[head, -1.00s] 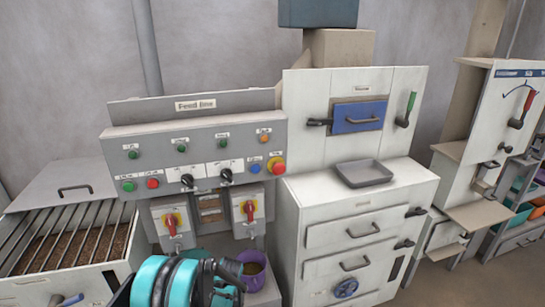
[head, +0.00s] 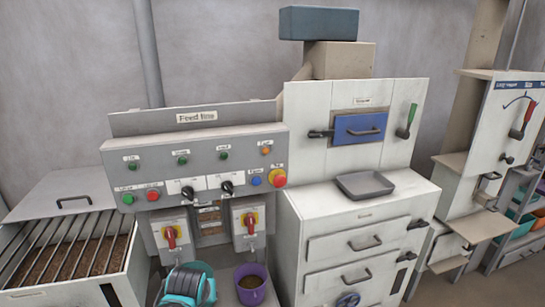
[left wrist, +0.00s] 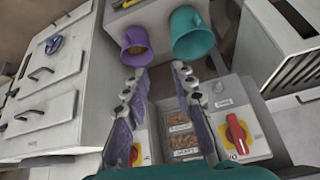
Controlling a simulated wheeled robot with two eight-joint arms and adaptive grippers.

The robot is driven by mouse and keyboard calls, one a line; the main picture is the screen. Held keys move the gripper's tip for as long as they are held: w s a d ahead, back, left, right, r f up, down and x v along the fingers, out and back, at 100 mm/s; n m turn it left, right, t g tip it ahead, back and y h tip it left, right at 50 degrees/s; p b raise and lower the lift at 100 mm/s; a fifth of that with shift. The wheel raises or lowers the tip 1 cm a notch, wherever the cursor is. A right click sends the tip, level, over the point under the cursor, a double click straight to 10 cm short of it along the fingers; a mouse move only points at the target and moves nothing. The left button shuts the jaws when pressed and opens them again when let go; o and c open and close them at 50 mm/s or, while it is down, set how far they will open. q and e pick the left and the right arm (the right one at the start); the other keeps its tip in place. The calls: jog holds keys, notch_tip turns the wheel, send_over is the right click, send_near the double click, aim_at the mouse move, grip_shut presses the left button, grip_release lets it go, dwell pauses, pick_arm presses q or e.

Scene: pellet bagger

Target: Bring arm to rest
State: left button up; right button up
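My left gripper (left wrist: 160,78) is in the left wrist view, its two fingers spread apart with nothing between them. Beyond its fingertips stand a purple mug (left wrist: 135,42) with brown contents and a teal mug (left wrist: 193,35). Both are apart from the fingers. In the head view a teal and black part of my arm shows low at the bottom edge, left of the purple mug (head: 250,285). The fingers cannot be made out there. My right gripper is in neither view.
The feed line panel (head: 200,150) carries buttons, knobs and two red switches (head: 170,237). A barred pellet bin (head: 60,245) stands left. A white cabinet (head: 355,225) with a grey tray (head: 365,185) stands right. Open space lies above the panel.

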pick_arm(q)
jog(key=s+r+m+h, duration=0.1)
jog(key=s, duration=1.4)
jog(key=shift+s+d+r+t, duration=0.25)
jog(key=shift+d+r+t, duration=0.05)
jog(key=shift+r+t, duration=0.1)
